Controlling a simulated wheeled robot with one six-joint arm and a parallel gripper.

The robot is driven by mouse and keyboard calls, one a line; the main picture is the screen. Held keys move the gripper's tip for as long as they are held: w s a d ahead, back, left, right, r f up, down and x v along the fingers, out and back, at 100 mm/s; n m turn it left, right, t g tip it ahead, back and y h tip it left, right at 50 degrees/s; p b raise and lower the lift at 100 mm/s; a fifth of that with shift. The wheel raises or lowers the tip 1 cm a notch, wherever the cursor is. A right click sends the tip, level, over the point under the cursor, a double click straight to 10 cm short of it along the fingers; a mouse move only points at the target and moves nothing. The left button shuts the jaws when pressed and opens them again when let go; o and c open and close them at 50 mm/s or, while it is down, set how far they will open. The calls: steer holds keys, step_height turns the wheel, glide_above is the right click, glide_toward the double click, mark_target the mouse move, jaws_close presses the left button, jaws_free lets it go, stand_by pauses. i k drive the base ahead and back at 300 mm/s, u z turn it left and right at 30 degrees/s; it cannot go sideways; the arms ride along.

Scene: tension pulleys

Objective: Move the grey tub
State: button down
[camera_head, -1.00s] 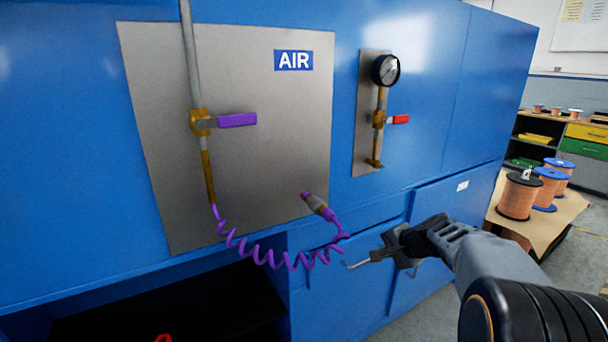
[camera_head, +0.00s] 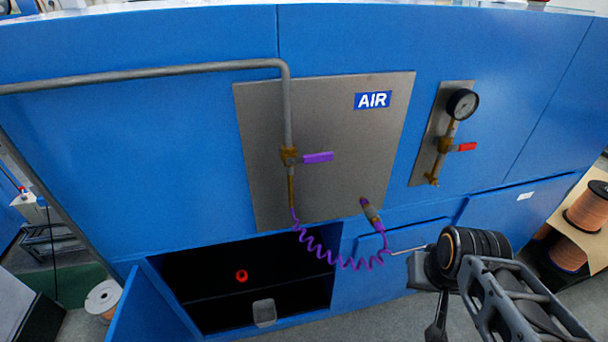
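The grey tub (camera_head: 264,313) is a small, pale grey container. It sits near the front edge of the open dark cabinet bay, low in the blue wall unit. My gripper (camera_head: 428,268) is at the right, in front of the blue lower doors, well apart from the tub. My own wrist hides most of it, so I cannot tell its finger opening. A thin bent metal rod (camera_head: 408,250) shows at its left side; I cannot tell whether it is held.
A red ring-shaped thing (camera_head: 242,276) is inside the bay. An open blue door (camera_head: 150,308) stands at its left. A purple coiled hose (camera_head: 335,257) hangs above the bay's right side. Copper spools (camera_head: 588,210) stand on a bench at right.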

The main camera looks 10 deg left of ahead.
mark_target(264, 310)
steer(key=z, duration=0.2)
steer(key=i, duration=0.65)
steer(key=u, duration=4.05)
